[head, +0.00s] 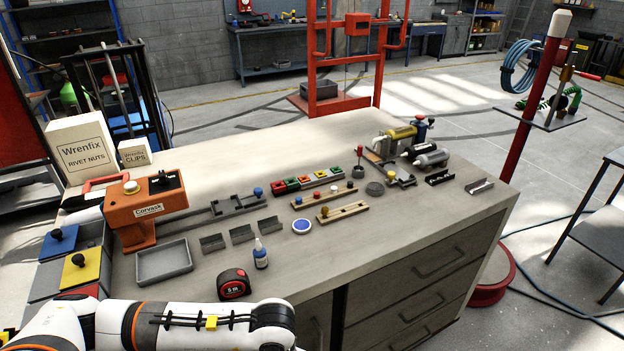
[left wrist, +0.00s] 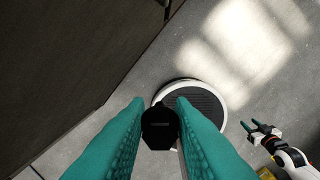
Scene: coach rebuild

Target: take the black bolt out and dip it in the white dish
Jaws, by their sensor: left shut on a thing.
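My left gripper (left wrist: 160,112) has its two teal fingers closed on the black bolt (left wrist: 159,130). The bolt's broad dark head faces the camera, and the rest of it is hidden. They are over the floor beside the dark bench front. In the head view my left arm lies along the near edge, with its gripper out of sight. The white dish (head: 301,227), small and round with a blue inside, sits on the bench top. My right gripper (left wrist: 262,130) shows small in the left wrist view, fingers apart and empty.
Near the dish are a blue-labelled bottle (head: 260,254), a red tape measure (head: 234,284), a grey tray (head: 164,262) and wooden strips with coloured knobs (head: 342,211). An orange Corvask device (head: 146,210) stands at left. The bench's near right part is clear.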

